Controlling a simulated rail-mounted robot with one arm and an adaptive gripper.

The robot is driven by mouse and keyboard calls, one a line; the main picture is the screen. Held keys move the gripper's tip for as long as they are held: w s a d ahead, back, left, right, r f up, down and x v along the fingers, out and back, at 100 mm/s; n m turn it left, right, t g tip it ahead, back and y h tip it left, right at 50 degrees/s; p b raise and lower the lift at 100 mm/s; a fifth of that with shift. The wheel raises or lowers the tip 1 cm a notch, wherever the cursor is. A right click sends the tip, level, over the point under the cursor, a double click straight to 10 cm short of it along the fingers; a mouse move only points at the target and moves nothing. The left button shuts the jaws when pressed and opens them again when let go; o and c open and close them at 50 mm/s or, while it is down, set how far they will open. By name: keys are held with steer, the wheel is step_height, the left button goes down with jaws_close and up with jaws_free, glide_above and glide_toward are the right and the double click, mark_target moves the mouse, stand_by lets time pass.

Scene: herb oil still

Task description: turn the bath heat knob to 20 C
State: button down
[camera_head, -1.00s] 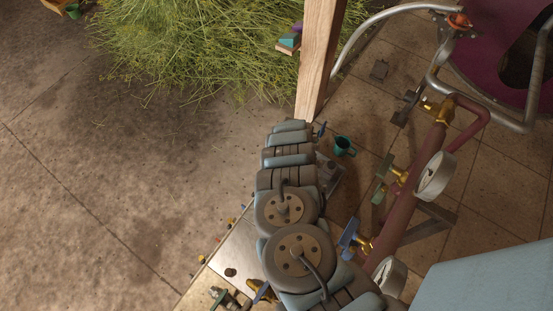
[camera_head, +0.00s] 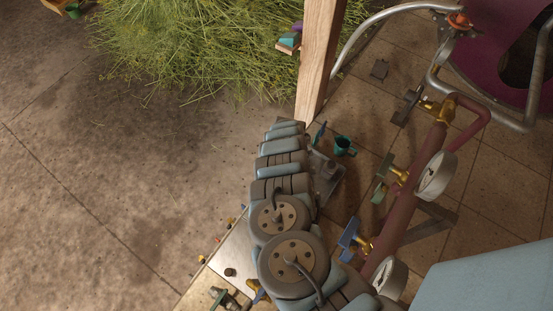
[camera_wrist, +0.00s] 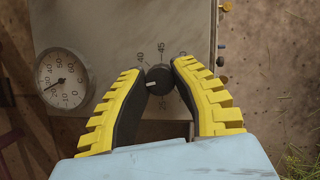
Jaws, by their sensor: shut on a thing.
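In the wrist view the bath heat knob (camera_wrist: 159,79) is a small dark round knob with a white pointer mark on its left side. It stands on a grey panel (camera_wrist: 115,20) with printed numbers around it; 40 and 45 are readable above it, while lower ones are partly covered. My gripper (camera_wrist: 160,68) has its two yellow-backed, dark-padded fingers on either side of the knob, shut on it. In the head view my gripper and the knob are hidden, and my arm covers the middle of the picture.
A white dial gauge (camera_wrist: 63,82) sits left of the knob in the wrist view. In the head view a red pipe (camera_head: 408,205) with valves and gauges runs right of my arm. Open floor lies left.

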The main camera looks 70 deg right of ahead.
steer(key=n+g, duration=0.1)
steer(key=n, duration=0.2)
steer(key=n+g, duration=0.1)
steer(key=n, duration=0.2)
steer(key=shift+n+g+h, duration=0.3)
steer(key=shift+h, duration=0.1)
steer(key=n+g, duration=0.1)
steer(key=n, duration=0.2)
steer(key=n+h, duration=0.1)
steer(key=n, duration=0.2)
steer(key=shift+f+g+h+p, duration=0.1)
steer(key=shift+g+h+p, duration=0.2)
steer(key=shift+g+p, duration=0.1)
steer(key=n+h, duration=0.1)
steer(key=n, duration=0.2)
steer(key=n+h, duration=0.1)
steer(key=n, duration=0.1)
steer(key=shift+a+n+g, duration=0.15)
steer(key=shift+n+g, duration=0.15)
steer(key=shift+n, duration=0.1)
steer(key=n+h, duration=0.2)
steer(key=n, duration=0.3)
steer(key=shift+n+p, duration=0.3)
steer(key=shift+n, duration=0.4)
steer(key=c, duration=0.8)
jaws_free()
